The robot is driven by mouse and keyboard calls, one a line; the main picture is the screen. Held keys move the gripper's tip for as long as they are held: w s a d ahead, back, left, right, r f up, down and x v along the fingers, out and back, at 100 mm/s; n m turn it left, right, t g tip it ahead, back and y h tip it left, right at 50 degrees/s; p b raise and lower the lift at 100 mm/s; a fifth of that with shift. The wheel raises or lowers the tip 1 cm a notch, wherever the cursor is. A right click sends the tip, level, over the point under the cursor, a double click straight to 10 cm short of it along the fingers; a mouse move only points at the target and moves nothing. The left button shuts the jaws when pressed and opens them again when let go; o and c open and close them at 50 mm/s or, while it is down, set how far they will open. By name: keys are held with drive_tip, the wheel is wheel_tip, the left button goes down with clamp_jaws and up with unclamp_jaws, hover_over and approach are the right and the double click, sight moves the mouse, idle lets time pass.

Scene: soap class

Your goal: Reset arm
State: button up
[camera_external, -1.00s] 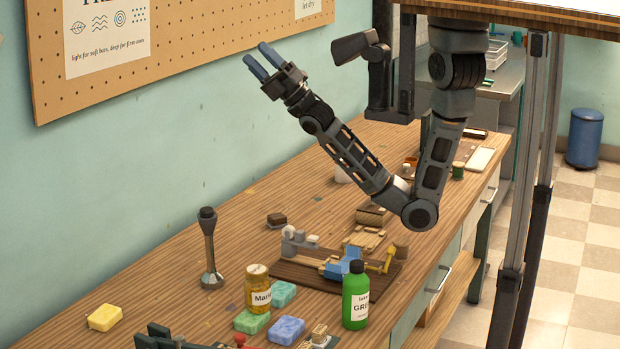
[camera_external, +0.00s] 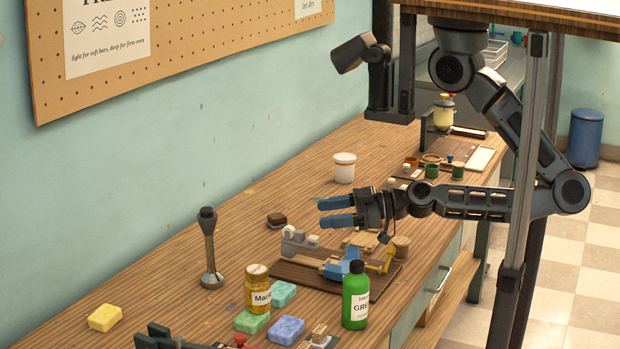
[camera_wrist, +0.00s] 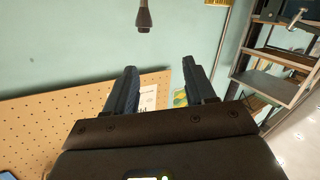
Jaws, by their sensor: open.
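My gripper (camera_external: 337,212) is open and empty, its two blue fingers pointing left above the wooden workbench (camera_external: 225,290) in the external view. My arm hangs from above, bends at the right, and reaches left roughly level. In the wrist view my gripper (camera_wrist: 165,90) shows two spread dark fingers with nothing between them. Beyond them are the pale green wall and the pegboard (camera_wrist: 30,130).
A soap-cutting board (camera_external: 290,272) with blue and yellow parts lies below my gripper. A green bottle (camera_external: 356,300), an amber jar (camera_external: 258,288), soap bars (camera_external: 104,318) and a stick blender (camera_external: 209,250) stand nearer. A white tub (camera_external: 344,168) is behind. A post (camera_external: 525,170) crosses my arm's view.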

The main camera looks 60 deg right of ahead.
drive_tip(key=s+d+f+m+h+b, duration=0.1)
drive_tip(key=s+d+f+m, duration=0.1)
drive_tip(key=d+f, duration=0.2)
drive_tip(key=s+d+f+m+h+b, duration=0.2)
drive_tip(key=d+f, duration=0.1)
drive_tip(key=d, duration=0.3)
drive_tip(key=s+d+f+m+h+b, duration=0.2)
drive_tip(key=s+d+f, duration=0.1)
drive_tip(key=d+f, duration=0.1)
drive_tip(key=shift+d+f+g, duration=0.3)
drive_tip(key=shift+d+g, duration=0.1)
drive_tip(key=shift+d, duration=0.45)
drive_tip(key=d+h+b, duration=0.1)
drive_tip(key=d, duration=0.2)
drive_tip(key=s+d+m+h+b, duration=0.1)
drive_tip(key=d, duration=0.2)
drive_tip(key=d+m+t+b, duration=0.1)
drive_tip(key=d, duration=0.2)
drive_tip(key=shift+s+d+f+h, duration=0.15)
drive_tip(key=shift+d+f+h, duration=0.1)
drive_tip(key=shift+d+h, duration=0.15)
